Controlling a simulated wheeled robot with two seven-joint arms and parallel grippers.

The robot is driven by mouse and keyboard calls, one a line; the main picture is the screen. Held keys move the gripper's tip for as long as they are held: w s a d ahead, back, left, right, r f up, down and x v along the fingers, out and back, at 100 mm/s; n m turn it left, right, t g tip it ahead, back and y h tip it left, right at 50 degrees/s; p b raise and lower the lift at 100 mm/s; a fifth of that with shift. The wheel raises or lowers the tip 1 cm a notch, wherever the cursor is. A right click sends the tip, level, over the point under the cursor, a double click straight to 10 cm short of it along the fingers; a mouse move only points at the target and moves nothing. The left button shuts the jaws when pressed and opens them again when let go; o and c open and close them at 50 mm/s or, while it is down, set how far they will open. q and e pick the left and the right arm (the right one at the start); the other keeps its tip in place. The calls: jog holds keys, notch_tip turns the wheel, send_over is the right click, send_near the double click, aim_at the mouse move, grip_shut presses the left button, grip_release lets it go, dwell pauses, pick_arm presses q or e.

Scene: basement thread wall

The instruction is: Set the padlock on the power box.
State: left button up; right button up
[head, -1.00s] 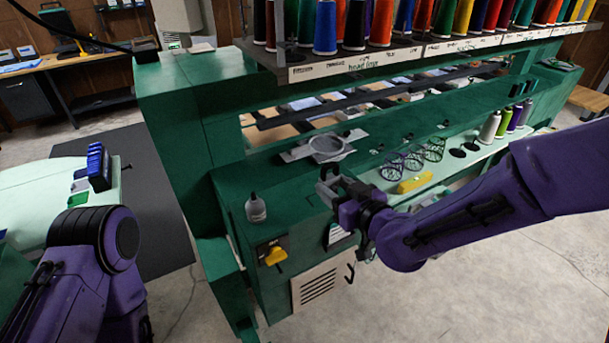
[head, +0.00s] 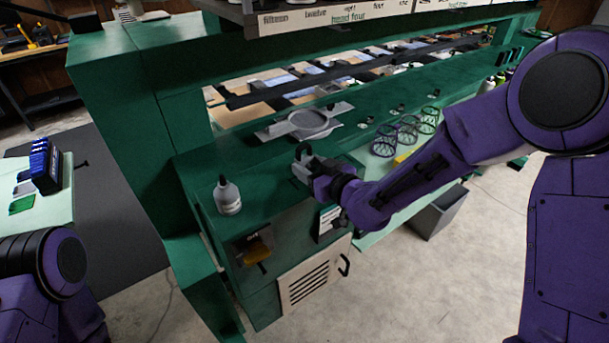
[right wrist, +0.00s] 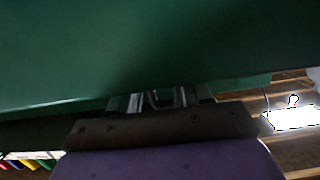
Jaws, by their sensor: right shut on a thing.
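The power box (head: 252,248) is a dark panel with a yellow switch on the front of the green machine, low and left of my right gripper. My right gripper (head: 303,166) is shut on what looks like the padlock (head: 303,151), a small grey piece with a dark shackle. It is above and right of the power box, at the machine's green top, apart from the box. In the right wrist view a thin shackle-like loop (right wrist: 164,98) shows between the fingers; the rest of the padlock is hidden. My left gripper is out of view; only my left arm shows.
A vented cream panel (head: 312,282) with a black handle is below. Open floor lies in front.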

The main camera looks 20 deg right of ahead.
jog(key=shift+w, duration=0.15)
jog(key=shift+s+d+f, duration=0.1)
jog(key=shift+s+d, duration=0.05)
jog(key=shift+s, duration=0.15)
jog(key=o, duration=1.2)
jog(key=shift+w, duration=0.15)
